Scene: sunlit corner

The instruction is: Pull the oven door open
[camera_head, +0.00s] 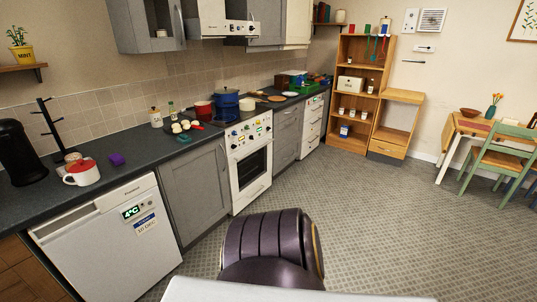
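The white oven (250,158) is built into the counter run, left of centre. Its door (251,168) has a dark glass window and a pale bar across its top, and it looks shut. A panel with knobs (248,134) is above the door. Neither of my grippers shows in the head view, so nothing of mine is seen touching the door.
A white appliance with a 4°C display (120,240) and a grey cupboard (195,185) stand left of the oven. Pots (227,101) are on the hob. A wooden shelf unit (354,85) stands at the back. The patterned floor (365,220) before the oven is clear.

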